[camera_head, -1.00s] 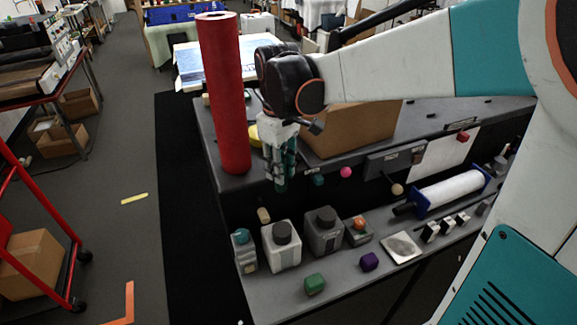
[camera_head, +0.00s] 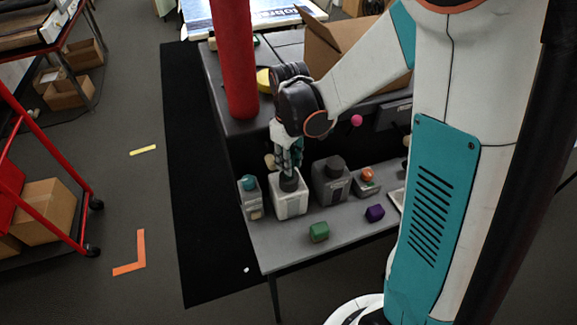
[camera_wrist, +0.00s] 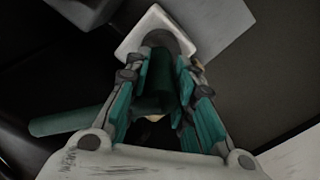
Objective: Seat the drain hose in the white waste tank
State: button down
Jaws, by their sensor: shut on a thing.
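The white waste tank (camera_head: 290,204) stands on the lower shelf of the bench, with a dark round neck on top. My gripper (camera_head: 289,165) is directly above it, pointing down. In the wrist view my gripper (camera_wrist: 160,85) is shut on a dark teal cylinder, which I take to be the drain hose (camera_wrist: 155,98). A teal tube (camera_wrist: 65,121) sticks out to the left below the fingers there. The tank's white top (camera_wrist: 136,42) shows just past the fingertips. The hose's lower end is at the neck; I cannot tell how deep it sits.
A grey tank (camera_head: 331,184) stands close on the right, a small teal-capped container (camera_head: 250,198) on the left. A tall red roll (camera_head: 234,70) rises behind left.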

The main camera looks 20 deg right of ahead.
jog(key=shift+f, duration=1.35)
jog(key=shift+f+b, duration=0.15)
jog(key=shift+b, duration=0.15)
jog(key=c, duration=1.4)
grip_release()
jog(key=shift+o, duration=0.2)
notch_tip(320, 180, up, 13)
jog(key=shift+f+p, duration=0.2)
jog(key=shift+p, duration=0.95)
jog(key=s+r+m+t, duration=0.3)
jog(key=s+r, duration=0.1)
jog(key=s, duration=0.3)
jog(key=s+r+m+t, duration=0.3)
jog(key=s+r+t, duration=0.1)
jog(key=s, duration=0.4)
